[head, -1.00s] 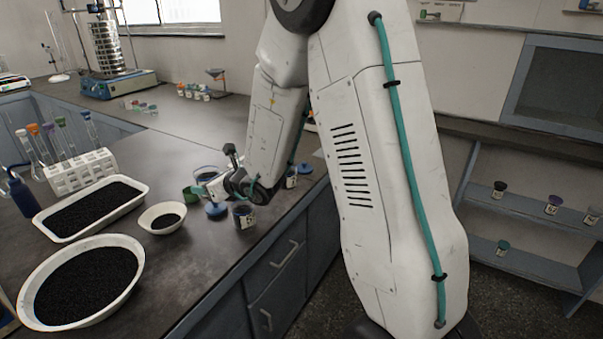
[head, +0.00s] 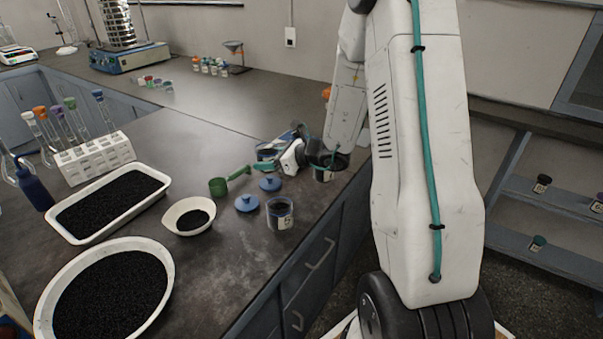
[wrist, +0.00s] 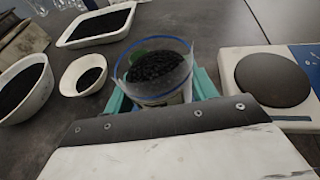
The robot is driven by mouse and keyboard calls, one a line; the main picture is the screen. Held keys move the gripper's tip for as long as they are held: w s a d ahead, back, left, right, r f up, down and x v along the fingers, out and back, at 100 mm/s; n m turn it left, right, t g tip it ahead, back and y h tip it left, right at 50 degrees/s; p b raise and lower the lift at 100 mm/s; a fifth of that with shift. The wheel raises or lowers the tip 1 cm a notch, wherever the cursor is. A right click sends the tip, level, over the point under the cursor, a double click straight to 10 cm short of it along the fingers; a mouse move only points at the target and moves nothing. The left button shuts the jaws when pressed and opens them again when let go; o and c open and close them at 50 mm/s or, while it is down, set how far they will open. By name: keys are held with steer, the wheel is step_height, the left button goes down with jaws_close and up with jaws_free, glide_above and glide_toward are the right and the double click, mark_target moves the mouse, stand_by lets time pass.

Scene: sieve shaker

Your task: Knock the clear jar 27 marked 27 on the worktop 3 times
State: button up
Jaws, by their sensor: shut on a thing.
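In the wrist view, my gripper (wrist: 160,94) is shut on a clear jar (wrist: 156,72) filled with dark granules. The jar is open at the top, and its mouth faces up toward the camera. I cannot read a number on it, and its base is hidden, so I cannot tell whether it touches the worktop. In the head view my gripper (head: 294,157) is low over the worktop (head: 190,140), near its right edge. The held jar cannot be made out there.
Another labelled jar (head: 280,213) stands nearer, beside two blue lids (head: 246,203). A green scoop (head: 219,186), a small bowl (head: 190,215), a tray (head: 60,220) and a large dish (head: 40,305) lie left. A balance (wrist: 272,78) is close right in the wrist view.

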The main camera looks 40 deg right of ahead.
steer(key=n+g+y, duration=0.2)
glide_above(304, 199)
step_height(304, 199, down, 3)
steer(key=shift+f, duration=1.55)
step_height(304, 199, down, 4)
steer(key=shift+r, duration=0.15)
steer(key=shift+c, duration=0.4)
steer(key=shift+f, duration=0.3)
steer(key=c, duration=0.4)
steer(key=shift+o, duration=0.2)
steer(key=shift+r, duration=2.05)
